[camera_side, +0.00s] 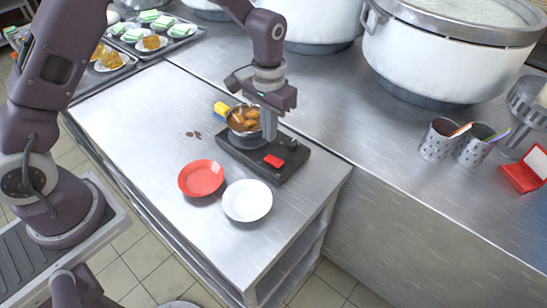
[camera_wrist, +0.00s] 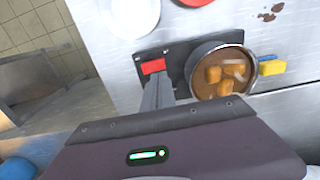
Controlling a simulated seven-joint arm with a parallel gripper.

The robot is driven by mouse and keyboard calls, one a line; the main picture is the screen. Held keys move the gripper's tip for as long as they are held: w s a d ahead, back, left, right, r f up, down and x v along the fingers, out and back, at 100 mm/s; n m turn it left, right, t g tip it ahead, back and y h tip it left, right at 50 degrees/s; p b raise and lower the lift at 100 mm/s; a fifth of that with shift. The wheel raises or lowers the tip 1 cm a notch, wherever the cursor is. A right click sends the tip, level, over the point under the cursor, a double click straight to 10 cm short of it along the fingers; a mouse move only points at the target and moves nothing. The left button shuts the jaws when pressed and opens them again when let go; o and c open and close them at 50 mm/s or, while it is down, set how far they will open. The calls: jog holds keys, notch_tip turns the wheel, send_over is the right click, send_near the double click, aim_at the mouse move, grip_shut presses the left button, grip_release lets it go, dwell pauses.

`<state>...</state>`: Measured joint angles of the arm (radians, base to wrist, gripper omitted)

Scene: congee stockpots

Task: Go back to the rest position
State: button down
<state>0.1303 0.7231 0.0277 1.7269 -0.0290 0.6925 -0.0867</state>
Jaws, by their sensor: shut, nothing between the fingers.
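My gripper (camera_side: 269,138) is shut and empty, pointing down over the black stove (camera_side: 290,160). Its fingers show as a grey bar in the wrist view (camera_wrist: 158,88), with the tips close to the red switch (camera_wrist: 153,66). I cannot tell whether they touch the stove. The switch also shows at the stove's front in the side view (camera_side: 273,161). A small pot (camera_side: 232,128) with brown stew and orange-yellow chunks sits on the stove, just left of my fingers. The pot also shows to the right of the fingers in the wrist view (camera_wrist: 222,44).
A red plate (camera_side: 201,178) and a white plate (camera_side: 247,200) lie in front of the stove. A yellow and blue block (camera_side: 221,109) is beside the pot. Large stockpots (camera_side: 415,60) and metal cups (camera_side: 438,142) stand behind and to the right. The left worktop is mostly clear.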

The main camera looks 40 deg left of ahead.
jog(key=shift+r, duration=0.65)
